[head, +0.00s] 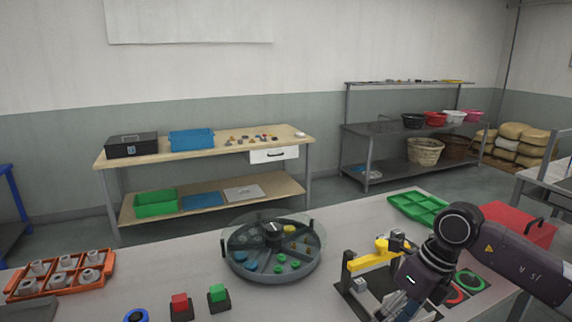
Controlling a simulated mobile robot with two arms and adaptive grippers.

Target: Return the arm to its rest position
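My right arm comes in from the right. Its wrist is bent down and to the left over the work table (330,290). My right gripper (396,306) is low at the bottom right, over or beside a dark fixture (350,282) with a yellow lever (372,260). Its fingers blend with the fixture's grey parts, so I cannot tell if they are open or touching anything. My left arm and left gripper are not in view.
A round divided tank (272,262) with a clear cover stands mid-table. An orange rack (62,277) is at left; a red button (180,306) and a green button (218,297) are in front. A green tray (418,208) and a red box (520,225) lie at right.

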